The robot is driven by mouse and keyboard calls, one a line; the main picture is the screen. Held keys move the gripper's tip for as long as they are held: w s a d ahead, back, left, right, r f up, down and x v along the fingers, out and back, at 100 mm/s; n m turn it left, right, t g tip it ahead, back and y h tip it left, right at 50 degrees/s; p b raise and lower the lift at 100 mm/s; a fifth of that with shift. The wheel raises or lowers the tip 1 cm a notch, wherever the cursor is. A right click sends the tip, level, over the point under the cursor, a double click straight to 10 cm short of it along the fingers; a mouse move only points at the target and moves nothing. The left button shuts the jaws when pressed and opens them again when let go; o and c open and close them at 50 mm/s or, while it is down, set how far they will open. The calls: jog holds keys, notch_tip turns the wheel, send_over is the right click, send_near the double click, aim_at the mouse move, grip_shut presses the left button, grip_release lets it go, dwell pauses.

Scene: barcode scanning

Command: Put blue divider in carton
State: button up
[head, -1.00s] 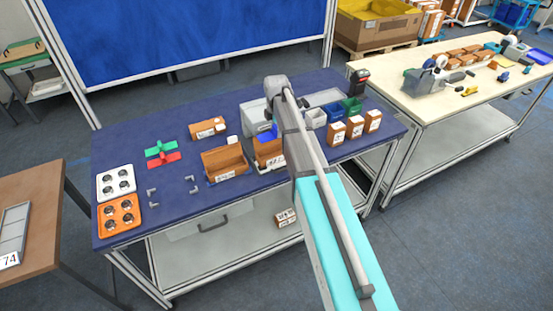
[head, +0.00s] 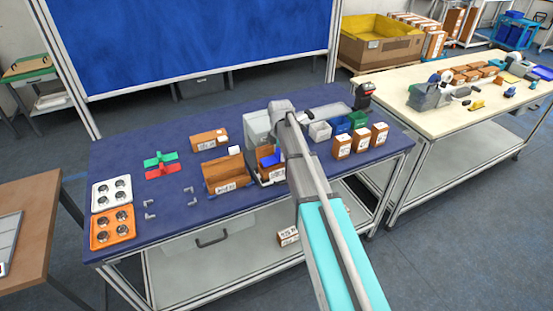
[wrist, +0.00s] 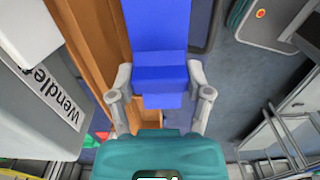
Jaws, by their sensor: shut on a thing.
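The blue divider (wrist: 160,78) is between the two fingers of my gripper (wrist: 160,100), which is shut on it in the wrist view. In the head view, the blue divider (head: 271,158) shows at the open top of a brown carton (head: 270,176), beside my arm. In the wrist view, a brown carton wall (wrist: 92,35) runs along the left of the divider. My arm hides my fingers in the head view. I cannot tell how deep the divider sits or whether it touches the carton.
Another open brown carton (head: 226,176) stands just left. Small blue, white and green bins (head: 340,125) and several small boxes (head: 360,139) are to the right. Red and green parts (head: 161,165) and two trays (head: 112,228) lie left.

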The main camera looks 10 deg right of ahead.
jog(key=shift+r, duration=0.1)
notch_tip(320, 180, up, 9)
jog(key=p, duration=0.9)
jog(key=shift+s+f, duration=0.15)
jog(key=shift+f, duration=0.05)
